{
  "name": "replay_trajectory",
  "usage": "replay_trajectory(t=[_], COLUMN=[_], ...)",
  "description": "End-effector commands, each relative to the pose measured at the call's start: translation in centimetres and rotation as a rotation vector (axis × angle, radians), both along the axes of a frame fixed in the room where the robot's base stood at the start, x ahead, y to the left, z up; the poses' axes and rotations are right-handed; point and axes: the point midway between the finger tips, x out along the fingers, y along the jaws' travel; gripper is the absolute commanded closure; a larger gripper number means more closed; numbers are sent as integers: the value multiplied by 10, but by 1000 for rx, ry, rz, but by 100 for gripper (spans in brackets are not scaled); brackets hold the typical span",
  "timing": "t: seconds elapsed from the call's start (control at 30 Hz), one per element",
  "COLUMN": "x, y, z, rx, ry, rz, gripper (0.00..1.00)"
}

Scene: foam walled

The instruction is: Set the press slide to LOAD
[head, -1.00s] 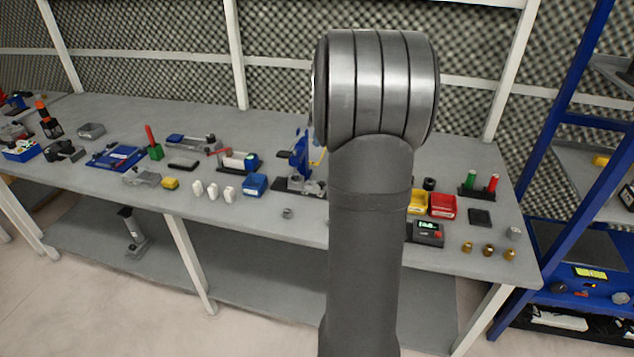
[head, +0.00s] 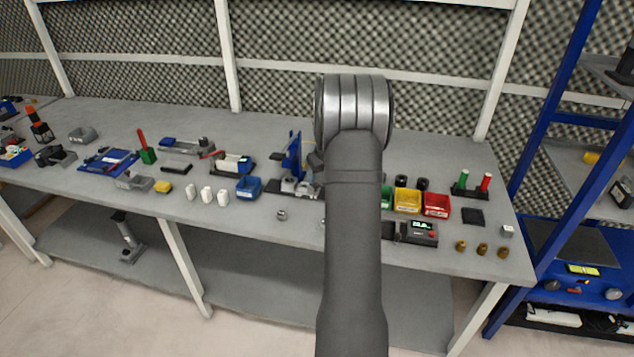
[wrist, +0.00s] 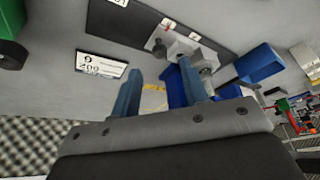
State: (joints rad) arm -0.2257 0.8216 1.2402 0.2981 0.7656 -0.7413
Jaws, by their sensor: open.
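The blue press (head: 292,160) stands at mid-bench in the head view, its right part partly behind my arm. Its grey metal base parts (head: 298,187) sit at its foot. In the wrist view a light metal block with a round knob (wrist: 178,46), which looks like the press slide, lies on a dark plate (wrist: 140,24) with small white labels; I cannot read them. The right finger overlaps the blue press part in the picture; contact cannot be told. My arm hides the gripper in the head view.
Green, yellow (head: 407,200) and red bins (head: 436,205) and a small display box (head: 421,232) stand right of my arm. A blue bin (head: 248,187) and several white pieces stand left of the press. A dark-framed label card (wrist: 102,65) shows in the wrist view.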

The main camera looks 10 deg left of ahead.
Motion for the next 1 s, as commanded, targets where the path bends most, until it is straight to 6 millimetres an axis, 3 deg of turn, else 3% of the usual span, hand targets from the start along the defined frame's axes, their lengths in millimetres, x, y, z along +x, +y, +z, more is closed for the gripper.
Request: replay_trajectory(t=[0.1, 0.3, 0.67, 0.7, 0.9, 1.0], x=[6, 12, 14, 14, 13, 13], y=[6, 12, 13, 13, 13, 13], z=[-21, -40, -45, -45, -45, -45], rx=[-1, 0, 0, 0, 0, 0], ry=[0, -2, -2, -2, -2, -2], rz=[1, 1, 1, 1, 1, 1], gripper=[59, 59, 59, 61, 100, 100])
